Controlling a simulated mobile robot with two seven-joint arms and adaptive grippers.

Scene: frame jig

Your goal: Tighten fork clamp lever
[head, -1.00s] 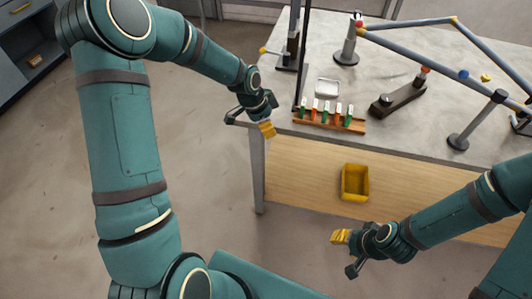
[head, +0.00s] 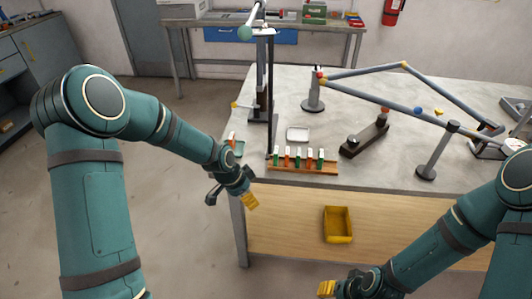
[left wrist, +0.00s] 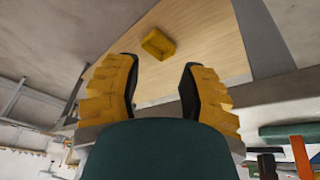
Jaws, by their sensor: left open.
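A grey-blue bicycle frame (head: 372,98) is held above the table on posts. A tall dark stand (head: 262,100) is at the table's left side, with a thin lever ending in a yellow knob (head: 235,104). I cannot tell which part is the fork clamp lever. My left gripper (head: 250,201) is by the table's near left corner, apart from these parts; its yellow fingers are spread and empty in the left wrist view (left wrist: 163,92). My right gripper (head: 327,288) is at the bottom edge, its finger gap unclear.
A rack of coloured pieces (head: 303,167) and a white dish (head: 297,134) are on the grey tabletop (head: 390,175). A yellow bin (head: 338,224) is at the table's wooden front. A back bench (head: 300,24) stands behind. Floor left of the table is clear.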

